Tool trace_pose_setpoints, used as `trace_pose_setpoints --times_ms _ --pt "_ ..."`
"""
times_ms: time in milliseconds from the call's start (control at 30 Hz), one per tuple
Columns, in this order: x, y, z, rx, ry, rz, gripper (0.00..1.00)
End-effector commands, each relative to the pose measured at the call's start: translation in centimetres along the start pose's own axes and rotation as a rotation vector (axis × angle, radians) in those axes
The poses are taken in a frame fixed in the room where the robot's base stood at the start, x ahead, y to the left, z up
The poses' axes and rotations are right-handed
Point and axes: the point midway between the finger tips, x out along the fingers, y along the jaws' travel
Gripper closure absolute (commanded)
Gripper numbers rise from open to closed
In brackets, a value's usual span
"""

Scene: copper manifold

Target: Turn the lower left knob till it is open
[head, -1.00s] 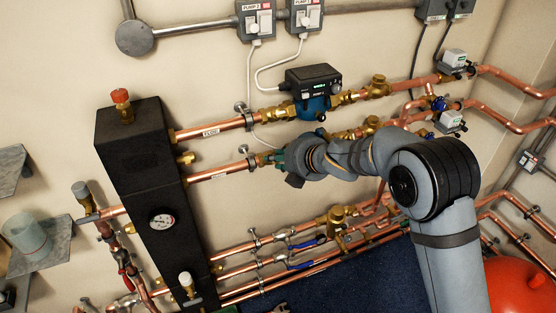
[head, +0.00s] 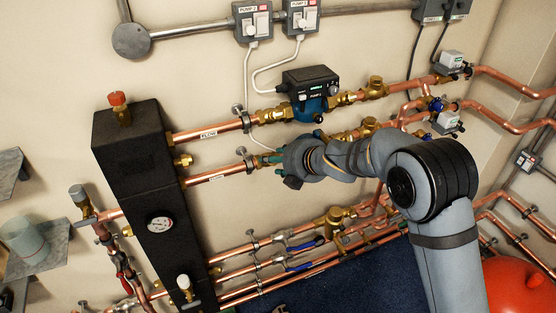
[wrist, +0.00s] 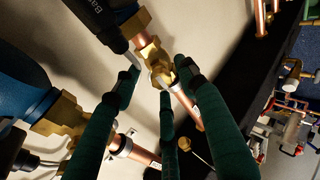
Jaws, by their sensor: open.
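In the wrist view a brass valve fitting (wrist: 160,68) sits on a copper pipe, with green fingers on both sides of it. I take it to be the lower left knob's valve; the knob itself is hard to make out. My gripper (wrist: 162,88) is open around the fitting, and I cannot tell whether any finger touches it. In the head view my gripper (head: 268,159) is at the left end of the second pipe from the top, right of the black manifold block (head: 138,160). My wrist hides the valve there.
The blue pump (head: 311,107) is just above my wrist on the upper pipe, and shows in the wrist view (wrist: 22,85). Lower pipes with blue-handled valves (head: 305,244) run below. A red vessel (head: 515,285) stands at bottom right.

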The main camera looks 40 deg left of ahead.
Motion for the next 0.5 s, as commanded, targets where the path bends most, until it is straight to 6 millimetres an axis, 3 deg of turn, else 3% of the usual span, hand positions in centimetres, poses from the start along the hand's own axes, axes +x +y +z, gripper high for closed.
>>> trace_pose_setpoints --times_ms 167,500 --pt "-1.2 0.1 0.0 -0.001 0.0 0.001 0.58" --pt "-8.1 0.1 0.0 -0.001 -0.002 0.002 0.58"
